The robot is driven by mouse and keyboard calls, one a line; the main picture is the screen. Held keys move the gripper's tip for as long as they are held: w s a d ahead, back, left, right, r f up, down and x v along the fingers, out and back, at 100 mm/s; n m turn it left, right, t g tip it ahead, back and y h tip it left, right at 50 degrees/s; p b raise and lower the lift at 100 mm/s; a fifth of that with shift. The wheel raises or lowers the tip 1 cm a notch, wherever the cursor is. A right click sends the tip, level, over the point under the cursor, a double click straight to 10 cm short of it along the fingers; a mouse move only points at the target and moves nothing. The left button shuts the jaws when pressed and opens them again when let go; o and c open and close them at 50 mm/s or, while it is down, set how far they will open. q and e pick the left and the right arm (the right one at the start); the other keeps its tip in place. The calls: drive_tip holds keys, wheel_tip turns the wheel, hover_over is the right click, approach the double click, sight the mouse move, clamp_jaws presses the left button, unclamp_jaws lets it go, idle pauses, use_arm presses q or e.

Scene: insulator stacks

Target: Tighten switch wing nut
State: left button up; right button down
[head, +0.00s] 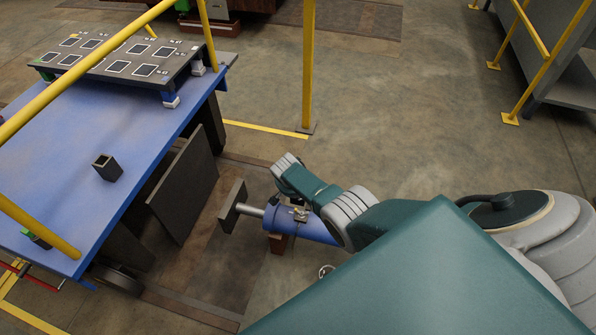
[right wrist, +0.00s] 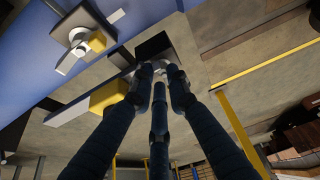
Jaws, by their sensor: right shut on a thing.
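My right gripper (right wrist: 160,78) shows in the right wrist view. Its dark blue fingers converge closely at their tips, shut on a small silvery piece (right wrist: 173,72), which may be the wing nut; the fingers hide most of it. A black block (right wrist: 153,45) is just beyond the tips. My left gripper is in neither view.
A blue deck (head: 140,130) carries a dark panel (head: 130,58) and a small square tube (head: 107,168). Yellow railings (head: 308,65) stand around it. In the right wrist view, a round metal fitting (right wrist: 78,36) and a yellow block (right wrist: 108,97) are close to the fingers.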

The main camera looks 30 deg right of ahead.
drive_tip(key=c, duration=1.7)
unclamp_jaws()
drive_tip(key=shift+r, duration=0.1)
drive_tip(key=shift+v, duration=5.9)
drive_tip(key=shift+a, duration=0.1)
